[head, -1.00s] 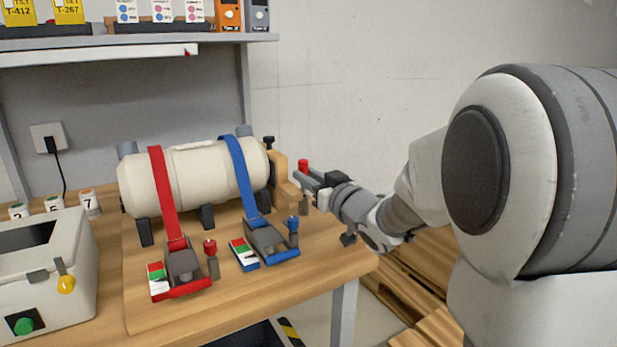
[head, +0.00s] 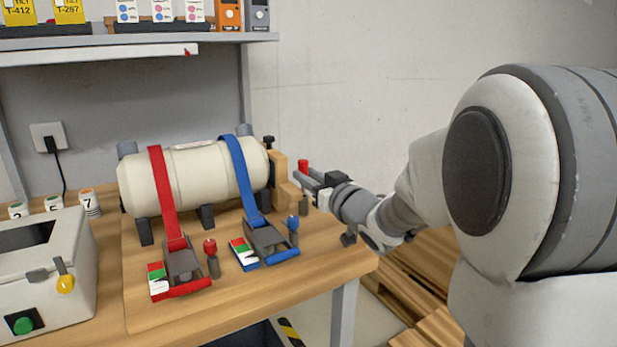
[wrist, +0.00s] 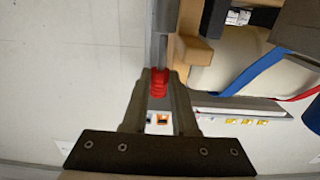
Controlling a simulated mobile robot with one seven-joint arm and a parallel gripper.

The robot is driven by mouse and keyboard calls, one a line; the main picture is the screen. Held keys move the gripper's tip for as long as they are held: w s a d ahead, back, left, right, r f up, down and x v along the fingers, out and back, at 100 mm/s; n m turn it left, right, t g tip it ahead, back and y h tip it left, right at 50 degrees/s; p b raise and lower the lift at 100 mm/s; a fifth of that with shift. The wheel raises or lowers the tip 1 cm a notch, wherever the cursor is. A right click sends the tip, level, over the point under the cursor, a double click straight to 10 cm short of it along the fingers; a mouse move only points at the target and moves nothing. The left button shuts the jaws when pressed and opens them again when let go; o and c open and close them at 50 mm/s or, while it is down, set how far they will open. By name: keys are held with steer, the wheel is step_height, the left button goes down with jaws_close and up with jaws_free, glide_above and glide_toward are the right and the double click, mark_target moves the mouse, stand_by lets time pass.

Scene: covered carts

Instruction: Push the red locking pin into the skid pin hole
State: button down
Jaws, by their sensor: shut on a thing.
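The red locking pin (head: 303,165) shows as a red head above my gripper's tip. It also shows between the fingertips in the wrist view (wrist: 159,84). My gripper (head: 308,178) is shut on it, at the right end of the cream tank (head: 195,172) and beside the wooden block (head: 279,172). A grey cylindrical part (head: 303,204) shows just below the fingers; I cannot tell whether it is the pin's shank or a separate post. The skid pin hole is hidden from both views.
A red strap (head: 162,195) and a blue strap (head: 243,185) cross the tank to buckles on the board. A red-topped post (head: 210,247) and a blue-topped post (head: 293,224) stand by the buckles. A grey box (head: 65,265) sits at left. The front right of the table is clear.

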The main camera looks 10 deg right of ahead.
steer(key=shift+f+b, duration=0.55)
steer(key=shift+f, duration=0.15)
steer(key=c, duration=0.6)
jaws_free()
steer(key=shift+f, duration=0.1)
steer(key=shift+s, duration=0.1)
